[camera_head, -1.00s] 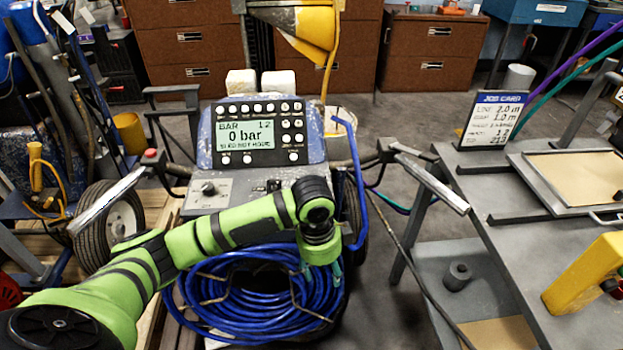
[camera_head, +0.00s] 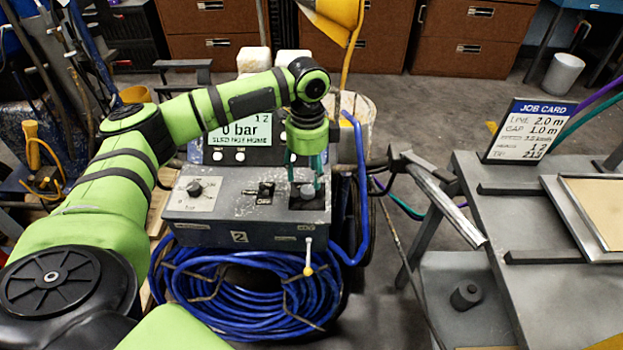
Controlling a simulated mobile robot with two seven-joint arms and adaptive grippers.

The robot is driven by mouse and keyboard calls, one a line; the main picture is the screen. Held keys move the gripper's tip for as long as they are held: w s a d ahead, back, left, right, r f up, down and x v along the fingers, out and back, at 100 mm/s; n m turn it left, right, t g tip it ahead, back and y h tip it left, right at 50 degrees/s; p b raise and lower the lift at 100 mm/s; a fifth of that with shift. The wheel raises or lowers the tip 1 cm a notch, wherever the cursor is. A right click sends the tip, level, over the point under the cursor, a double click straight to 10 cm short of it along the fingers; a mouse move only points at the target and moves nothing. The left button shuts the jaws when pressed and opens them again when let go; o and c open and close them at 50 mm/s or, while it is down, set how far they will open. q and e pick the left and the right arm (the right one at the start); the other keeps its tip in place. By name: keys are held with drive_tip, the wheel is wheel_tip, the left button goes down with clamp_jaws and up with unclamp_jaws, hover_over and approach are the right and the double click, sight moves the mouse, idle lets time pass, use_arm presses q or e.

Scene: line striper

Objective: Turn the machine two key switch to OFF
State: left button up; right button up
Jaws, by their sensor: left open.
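Machine two is a worn grey control box (camera_head: 240,212) with a "2" on its front, below a display panel reading 0 bar. On its top, a small dark switch (camera_head: 266,188) has an OFF label just below it. A round knob (camera_head: 195,188) sits on a pale dial plate at the left. A grey-topped post (camera_head: 307,191) stands in a black recess at the right. I cannot tell for certain which is the key switch. My left gripper (camera_head: 305,178) points down with its teal fingers open, over the grey-topped post. Whether they touch it is unclear. My right gripper is out of view.
A coiled blue hose (camera_head: 245,295) lies below the box, and a yellow-tipped lever (camera_head: 308,262) hangs at its front. A metal handlebar (camera_head: 445,205) sticks out right. A grey table (camera_head: 510,225) with a job card (camera_head: 530,130) stands at the right.

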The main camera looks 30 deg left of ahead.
sight(305, 190)
use_arm(q)
drive_tip(key=f, duration=0.3)
drive_tip(key=shift+s+f, duration=0.3)
drive_tip(key=shift+f, duration=0.1)
drive_tip(key=shift+w+f, duration=0.1)
drive_tip(key=shift+f, duration=0.35)
drive_tip(key=c, duration=0.9)
clamp_jaws()
drive_tip(key=shift+p, duration=0.45)
drive_tip(key=n+p, duration=0.4)
drive_tip(key=p, duration=0.2)
drive_tip(key=n+p, duration=0.4)
drive_tip(key=p, duration=0.3)
drive_tip(key=shift+s+r+n, duration=0.2)
drive_tip(key=shift+n, duration=0.1)
drive_tip(key=n+p, duration=0.2)
drive_tip(key=p, duration=0.1)
drive_tip(key=shift+f+n, duration=0.2)
drive_tip(key=shift+n, duration=0.5)
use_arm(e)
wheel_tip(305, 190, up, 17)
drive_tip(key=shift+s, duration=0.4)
use_arm(q)
drive_tip(key=shift+f, duration=0.15)
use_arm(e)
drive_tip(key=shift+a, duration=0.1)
